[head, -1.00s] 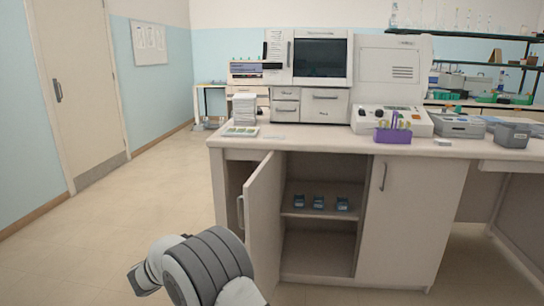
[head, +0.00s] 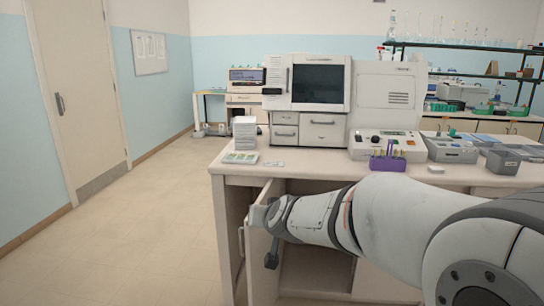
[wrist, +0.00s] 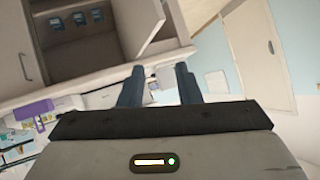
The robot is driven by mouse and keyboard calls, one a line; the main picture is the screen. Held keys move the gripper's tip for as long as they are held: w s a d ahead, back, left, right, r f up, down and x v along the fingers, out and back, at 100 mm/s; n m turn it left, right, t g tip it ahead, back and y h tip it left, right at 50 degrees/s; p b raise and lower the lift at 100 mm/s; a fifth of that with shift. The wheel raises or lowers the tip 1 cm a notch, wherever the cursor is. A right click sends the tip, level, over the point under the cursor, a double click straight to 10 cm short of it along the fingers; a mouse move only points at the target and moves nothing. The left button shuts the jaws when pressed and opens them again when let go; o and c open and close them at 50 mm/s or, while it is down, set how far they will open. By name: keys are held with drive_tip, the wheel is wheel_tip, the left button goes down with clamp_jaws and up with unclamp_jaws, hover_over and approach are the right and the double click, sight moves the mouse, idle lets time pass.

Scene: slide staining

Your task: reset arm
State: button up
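My arm stretches across the head view from the lower right, in front of the cabinet. Its end lies by the open cabinet door (head: 262,272); I cannot tell whether they touch. In the wrist view my gripper (wrist: 158,80) has its two dark fingers apart with nothing between them. The wrist picture is tilted. It shows the open cabinet (wrist: 88,50) at the upper left, with several small blue items (wrist: 80,18) on its shelf. In the head view my arm hides most of the cabinet front.
The counter (head: 225,168) holds a white stack (head: 244,132), a slide tray (head: 240,157), a large instrument (head: 310,85), a purple rack (head: 387,164) and grey boxes (head: 452,150). Open floor (head: 130,230) lies to the left, up to the room door (head: 75,90).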

drive_tip(key=s+d+g+h+p, duration=0.1)
drive_tip(key=s+d+g+p, duration=0.1)
drive_tip(key=s+d, duration=0.3)
drive_tip(key=s+d+g+h+p, duration=0.1)
drive_tip(key=s+d, duration=0.5)
drive_tip(key=s, duration=0.7)
drive_tip(key=s+d+g+h+p, duration=0.1)
drive_tip(key=s+d+g+p, duration=0.2)
drive_tip(key=s, duration=0.7)
drive_tip(key=d+g, duration=0.2)
drive_tip(key=shift+d+f, duration=0.25)
drive_tip(key=shift+d, duration=0.1)
